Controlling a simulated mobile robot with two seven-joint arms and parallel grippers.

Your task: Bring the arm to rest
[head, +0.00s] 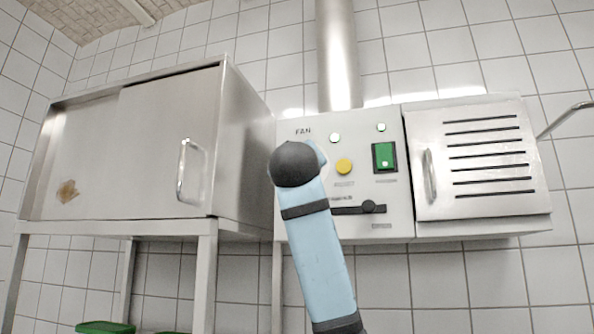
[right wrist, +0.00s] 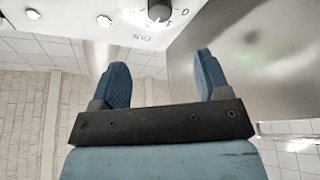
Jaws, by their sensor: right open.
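My right arm (head: 325,245) rises from the bottom of the head view, light blue with dark bands and a dark rounded end in front of the control panel (head: 400,222). The knob is hidden in the head view. My left gripper is in neither view.
A steel cabinet (head: 165,150) with a sliding door stands left of the panel. A slotted, handled door (head: 480,155) is on the right. The panel has a green switch (head: 384,157), a yellow button (head: 344,167) and a slider (head: 368,207). A steel pipe (head: 337,55) rises above.

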